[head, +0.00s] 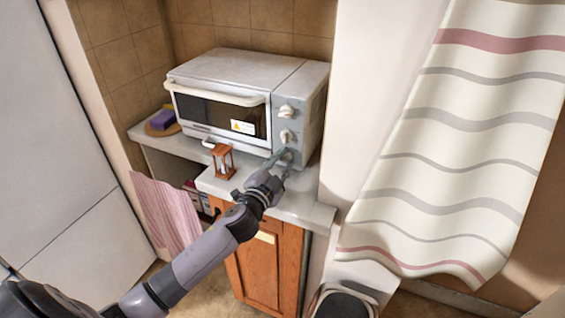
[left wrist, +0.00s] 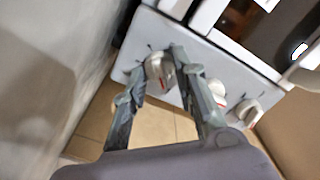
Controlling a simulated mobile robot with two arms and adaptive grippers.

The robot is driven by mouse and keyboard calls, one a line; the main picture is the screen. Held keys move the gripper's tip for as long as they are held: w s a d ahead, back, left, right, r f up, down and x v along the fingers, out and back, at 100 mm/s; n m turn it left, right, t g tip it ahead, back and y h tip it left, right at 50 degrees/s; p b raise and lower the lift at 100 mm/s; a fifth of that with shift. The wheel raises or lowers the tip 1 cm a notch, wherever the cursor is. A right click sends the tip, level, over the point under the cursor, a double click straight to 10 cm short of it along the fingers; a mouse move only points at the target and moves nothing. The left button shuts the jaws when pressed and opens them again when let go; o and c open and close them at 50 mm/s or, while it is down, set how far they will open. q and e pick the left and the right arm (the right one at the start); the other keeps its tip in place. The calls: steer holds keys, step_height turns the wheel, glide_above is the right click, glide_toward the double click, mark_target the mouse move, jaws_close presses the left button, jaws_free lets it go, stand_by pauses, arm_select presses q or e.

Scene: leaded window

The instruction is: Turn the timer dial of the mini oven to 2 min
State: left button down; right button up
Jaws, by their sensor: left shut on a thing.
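The mini oven (head: 222,66) stands on the counter, its door shut, with a column of dials on its right-hand panel. The top dial (head: 286,111) and middle dial (head: 287,136) are free. My left gripper (head: 279,158) is at the lowest dial, which it largely hides in the head view. In the left wrist view, that metallic lowest dial (left wrist: 158,70) sits between the two fingers of the left gripper (left wrist: 160,72), which are shut on it. Dark marks show on the panel around it; no numbers are readable. My right gripper is not in view.
A wooden-framed hourglass (head: 222,161) stands on the counter (head: 306,207) in front of the oven, left of my left gripper. A purple sponge (head: 162,119) lies at the far left. A striped curtain (head: 460,150) hangs at the right.

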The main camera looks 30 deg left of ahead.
arm_select(q)
steer(key=shift+m, duration=0.5)
steer(key=c, duration=1.3)
jaws_free()
